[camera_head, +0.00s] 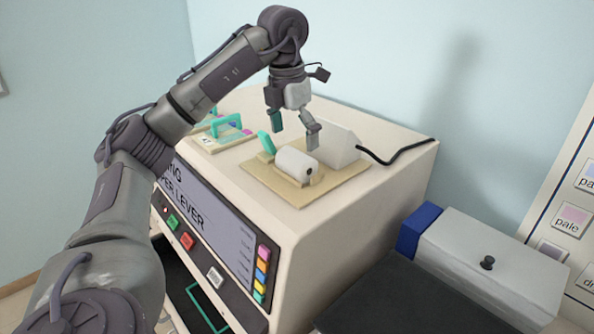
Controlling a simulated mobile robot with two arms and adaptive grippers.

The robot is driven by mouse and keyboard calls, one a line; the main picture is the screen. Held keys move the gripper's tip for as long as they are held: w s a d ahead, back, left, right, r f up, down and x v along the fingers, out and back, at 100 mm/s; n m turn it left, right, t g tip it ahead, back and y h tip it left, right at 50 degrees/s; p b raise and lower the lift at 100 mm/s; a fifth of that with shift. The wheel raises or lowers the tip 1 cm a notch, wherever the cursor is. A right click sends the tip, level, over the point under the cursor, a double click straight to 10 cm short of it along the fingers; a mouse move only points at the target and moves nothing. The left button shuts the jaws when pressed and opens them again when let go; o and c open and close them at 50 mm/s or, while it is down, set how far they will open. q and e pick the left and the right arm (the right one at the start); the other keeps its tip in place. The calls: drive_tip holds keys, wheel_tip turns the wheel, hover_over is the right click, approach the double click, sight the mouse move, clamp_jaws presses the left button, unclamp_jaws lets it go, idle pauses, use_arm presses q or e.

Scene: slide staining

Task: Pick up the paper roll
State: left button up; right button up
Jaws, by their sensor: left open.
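The paper roll (293,163) is a small white cylinder with a dark core hole at its right end. It lies on its side on a tan board (288,191) on top of the cream machine. My left gripper (293,138) points down just above and behind the roll, its fingers apart and nothing between them. The right fingertip shows close to the roll's upper right; I cannot tell whether it touches. My right gripper is out of view.
A green piece (266,143) stands left of the roll. A white wedge-shaped block (334,146) with a black cable sits behind it. A teal-handled tray (226,134) lies further left. A grey box (490,268) stands at the lower right.

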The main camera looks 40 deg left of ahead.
sight(295, 153)
use_arm(q)
drive_tip(key=shift+s+d+f, duration=0.1)
drive_tip(key=shift+d+f, duration=0.1)
drive_tip(key=shift+f, duration=0.85)
wheel_tip(295, 153, down, 2)
drive_tip(key=shift+f+p, duration=0.1)
drive_tip(key=shift+p, duration=0.4)
drive_tip(key=shift+f, duration=0.5)
drive_tip(key=shift+d, duration=0.1)
drive_tip(key=c, duration=1.2)
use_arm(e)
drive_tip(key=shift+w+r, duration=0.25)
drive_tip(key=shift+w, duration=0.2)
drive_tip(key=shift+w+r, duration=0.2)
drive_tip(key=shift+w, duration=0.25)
use_arm(q)
drive_tip(key=shift+w+r, duration=0.15)
drive_tip(key=shift+w, duration=0.05)
